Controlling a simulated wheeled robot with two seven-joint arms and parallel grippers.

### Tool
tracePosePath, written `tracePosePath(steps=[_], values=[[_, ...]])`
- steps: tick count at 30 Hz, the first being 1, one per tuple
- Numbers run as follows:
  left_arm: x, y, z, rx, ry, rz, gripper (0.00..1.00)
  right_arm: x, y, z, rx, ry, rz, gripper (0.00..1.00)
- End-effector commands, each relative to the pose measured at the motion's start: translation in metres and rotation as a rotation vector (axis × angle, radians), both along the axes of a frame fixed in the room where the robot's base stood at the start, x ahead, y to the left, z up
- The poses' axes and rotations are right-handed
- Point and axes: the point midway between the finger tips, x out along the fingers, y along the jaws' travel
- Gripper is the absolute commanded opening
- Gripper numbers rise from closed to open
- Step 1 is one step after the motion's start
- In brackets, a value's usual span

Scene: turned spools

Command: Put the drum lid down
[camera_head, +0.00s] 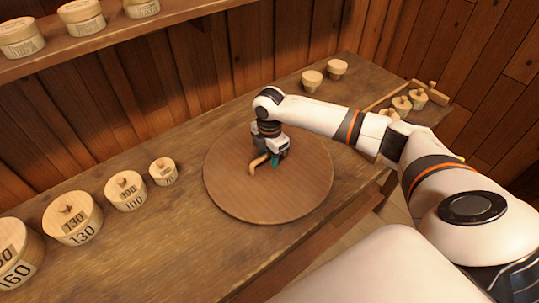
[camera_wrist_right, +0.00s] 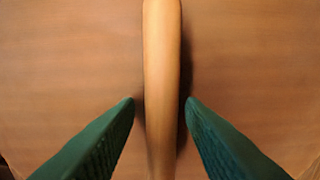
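The drum lid (camera_head: 232,185) is a large round brown wooden disc with a pale bar handle (camera_head: 257,165). It appears to lie flat on the wooden bench, near the front edge. My right gripper (camera_head: 272,160) is over the middle of the lid, at the handle. In the right wrist view the handle (camera_wrist_right: 162,80) runs up the middle, between the two green fingertips of my right gripper (camera_wrist_right: 160,100). A narrow gap shows on each side, so the gripper looks open around the handle. My left gripper is not in view.
Numbered round wooden boxes (camera_head: 72,218) stand in a row at the left of the bench (camera_head: 190,225). Two small pots (camera_head: 325,75) stand behind the lid. A shelf (camera_head: 130,38) with tubs hangs above.

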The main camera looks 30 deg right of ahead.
Motion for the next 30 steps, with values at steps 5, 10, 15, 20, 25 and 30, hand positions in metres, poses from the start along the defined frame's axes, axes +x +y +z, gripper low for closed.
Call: tracePosePath(steps=[5,10,15,20,25,30], values=[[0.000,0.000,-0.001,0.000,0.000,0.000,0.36,0.001,0.000,0.006,0.000,-0.002,0.000,0.36],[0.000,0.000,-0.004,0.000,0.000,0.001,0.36,0.001,0.000,0.033,0.000,-0.005,0.000,0.36],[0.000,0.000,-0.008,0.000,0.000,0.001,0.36,0.001,0.000,0.071,0.000,-0.005,0.000,0.36],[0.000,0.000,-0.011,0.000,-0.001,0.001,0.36,0.001,0.000,0.100,0.001,-0.004,-0.001,0.36],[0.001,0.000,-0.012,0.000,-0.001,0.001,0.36,0.001,0.000,0.117,0.001,-0.001,0.000,0.36],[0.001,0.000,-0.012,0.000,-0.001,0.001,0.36,0.000,0.000,0.121,0.001,0.000,0.000,0.36]])
